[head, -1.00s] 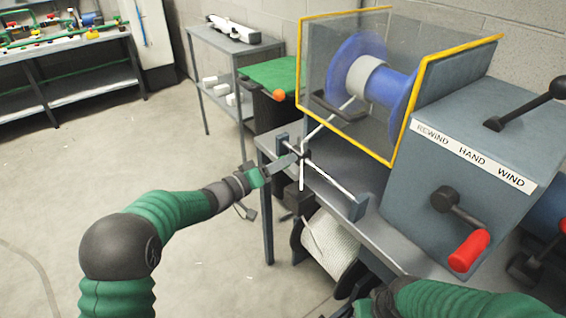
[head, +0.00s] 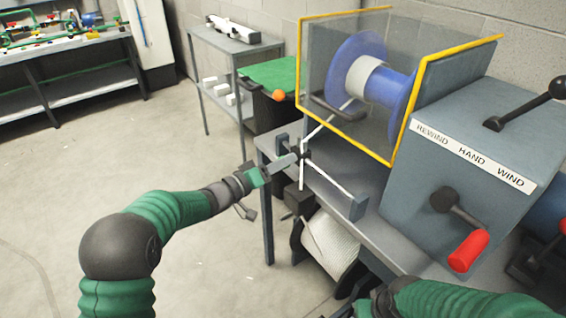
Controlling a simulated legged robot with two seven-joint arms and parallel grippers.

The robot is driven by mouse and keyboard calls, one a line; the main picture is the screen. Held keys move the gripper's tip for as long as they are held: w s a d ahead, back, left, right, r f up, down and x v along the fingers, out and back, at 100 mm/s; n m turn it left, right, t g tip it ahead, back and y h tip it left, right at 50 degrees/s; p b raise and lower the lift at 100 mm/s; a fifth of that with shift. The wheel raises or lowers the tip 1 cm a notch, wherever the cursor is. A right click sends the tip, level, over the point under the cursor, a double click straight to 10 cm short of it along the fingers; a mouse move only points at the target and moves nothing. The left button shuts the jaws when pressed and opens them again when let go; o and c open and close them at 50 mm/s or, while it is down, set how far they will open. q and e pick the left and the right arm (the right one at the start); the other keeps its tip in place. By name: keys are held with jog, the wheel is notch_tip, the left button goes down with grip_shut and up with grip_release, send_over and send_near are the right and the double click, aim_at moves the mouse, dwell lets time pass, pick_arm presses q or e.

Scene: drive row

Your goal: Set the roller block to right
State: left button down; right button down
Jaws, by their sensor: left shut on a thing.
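My left gripper (head: 293,161) reaches in from the left and is shut on the roller block. My right arm is at the bottom right; its gripper is mostly cut off by the frame, and its jaws cannot be made out.
A clear guard with yellow edges (head: 346,127) stands behind the rod. To the right is a grey box labelled REWIND HAND WIND with a red-handled crank (head: 468,250) and a black lever (head: 527,105). A white supply reel (head: 333,246) sits below. The left floor is clear.

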pick_arm(q)
jog(key=shift+a+f, duration=0.1)
jog(key=shift+f, duration=0.1)
jog(key=s+d+p, duration=0.1)
jog(key=s+d, duration=0.1)
jog(key=s, duration=0.1)
jog(key=s+d, duration=0.3)
jog(key=s, duration=0.1)
jog(key=s+d+p, duration=0.1)
jog(key=s+d, duration=0.2)
jog(key=s, duration=0.1)
jog(key=shift+s+d+p, duration=0.2)
jog(key=shift+p, duration=0.15)
jog(key=shift+f, duration=0.1)
jog(key=c, duration=1)
grip_release()
jog(key=shift+c, duration=0.2)
